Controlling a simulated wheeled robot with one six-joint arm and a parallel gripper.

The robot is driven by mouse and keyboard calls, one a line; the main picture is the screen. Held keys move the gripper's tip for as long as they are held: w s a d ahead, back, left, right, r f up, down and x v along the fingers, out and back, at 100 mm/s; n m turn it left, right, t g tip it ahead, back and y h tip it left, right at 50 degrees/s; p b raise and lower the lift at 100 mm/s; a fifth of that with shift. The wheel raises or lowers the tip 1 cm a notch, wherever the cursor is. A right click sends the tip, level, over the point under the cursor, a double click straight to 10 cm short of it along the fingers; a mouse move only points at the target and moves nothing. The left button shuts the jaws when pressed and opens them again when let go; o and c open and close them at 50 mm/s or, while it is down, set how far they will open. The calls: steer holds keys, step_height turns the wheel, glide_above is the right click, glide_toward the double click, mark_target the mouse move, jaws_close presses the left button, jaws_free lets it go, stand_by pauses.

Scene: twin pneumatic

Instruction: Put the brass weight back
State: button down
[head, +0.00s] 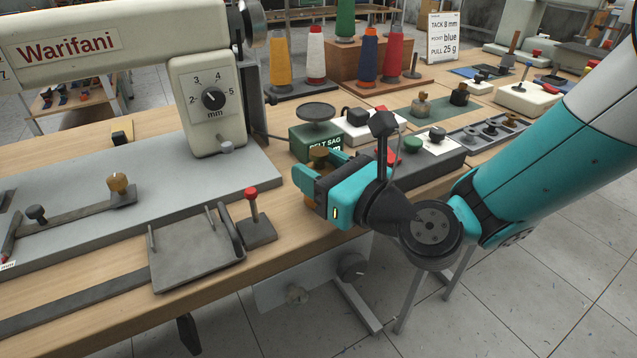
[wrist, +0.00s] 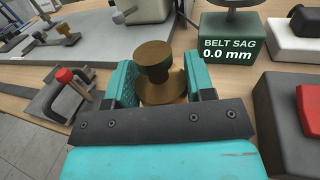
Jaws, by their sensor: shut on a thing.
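The brass weight (wrist: 153,62) stands upright between the teal fingers of my gripper (wrist: 155,85), with its knob on top and its wide base low between them. In the head view my gripper (head: 318,172) is shut on the brass weight (head: 319,153) near the bench's front edge, just in front of the green belt sag gauge (head: 309,141). The gripper hides most of the weight there. I cannot tell whether its base touches the bench. The gauge's display (wrist: 228,48) reads 0.0 mm, and its round top plate (head: 316,112) is empty.
A grey box with green and red buttons (head: 432,155) lies right of my gripper. A red-knobbed lever (head: 252,215) and a metal tray (head: 195,255) are at left. A green mat (head: 400,113) with small knobbed pieces lies behind. The large sewing machine (head: 205,100) stands at left.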

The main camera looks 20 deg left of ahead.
steer(key=shift+f, duration=0.25)
steer(key=shift+f, duration=0.15)
steer(key=shift+c, duration=2.4)
jaws_free()
steer(key=shift+f, duration=0.1)
steer(key=shift+r, duration=0.25)
steer(key=b+v, duration=1)
steer(key=v, duration=0.2)
steer(key=shift+s, duration=0.15)
